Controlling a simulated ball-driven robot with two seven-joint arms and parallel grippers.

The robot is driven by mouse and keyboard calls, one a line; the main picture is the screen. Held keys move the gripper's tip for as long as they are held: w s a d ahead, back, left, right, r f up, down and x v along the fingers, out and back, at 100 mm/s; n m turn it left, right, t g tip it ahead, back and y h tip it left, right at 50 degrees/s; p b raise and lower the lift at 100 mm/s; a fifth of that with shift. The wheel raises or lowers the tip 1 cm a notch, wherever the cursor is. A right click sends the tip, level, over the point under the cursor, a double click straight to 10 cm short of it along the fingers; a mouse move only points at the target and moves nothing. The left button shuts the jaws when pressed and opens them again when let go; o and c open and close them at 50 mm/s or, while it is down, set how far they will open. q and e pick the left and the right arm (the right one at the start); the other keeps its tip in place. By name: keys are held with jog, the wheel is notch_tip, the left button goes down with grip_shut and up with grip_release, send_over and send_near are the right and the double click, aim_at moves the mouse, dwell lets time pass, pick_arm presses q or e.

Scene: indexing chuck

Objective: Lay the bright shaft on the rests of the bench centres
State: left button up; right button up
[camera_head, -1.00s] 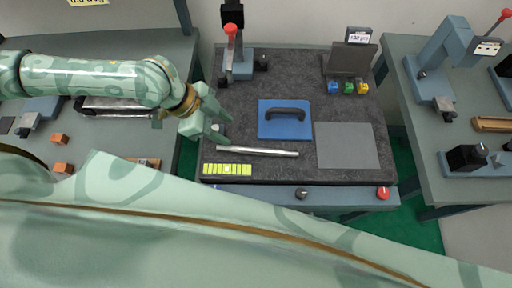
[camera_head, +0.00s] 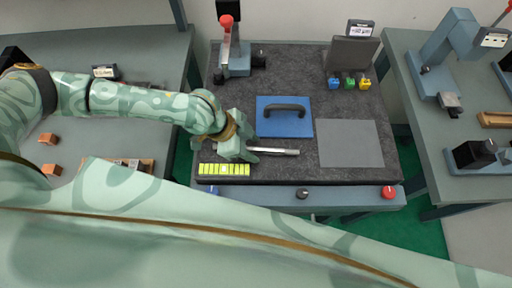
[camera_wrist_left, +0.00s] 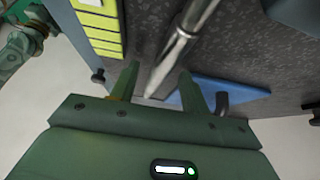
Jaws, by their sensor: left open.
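The bright shaft (camera_head: 274,151) lies on the dark surface plate, its left part hidden by my left gripper (camera_head: 254,151). In the left wrist view the shaft (camera_wrist_left: 181,45) runs down between the two fingers of the open left gripper (camera_wrist_left: 158,88). The fingers look close around its near end, but I cannot tell whether they touch it. I cannot clearly make out the bench centres; a long dark fixture on the left bench is mostly behind my left arm. My right gripper is not in view.
On the surface plate (camera_head: 300,175) are a blue plate with a handle (camera_head: 285,118), a grey sheet (camera_head: 350,144), a yellow-green block strip (camera_head: 223,169) and a red-topped stand (camera_head: 236,57). Orange blocks (camera_head: 48,138) sit on the left bench. Fixtures stand on the right bench (camera_head: 420,120).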

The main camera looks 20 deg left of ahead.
pick_arm(q)
jog(key=shift+c, duration=0.4)
grip_shut()
jog(key=shift+r, duration=0.15)
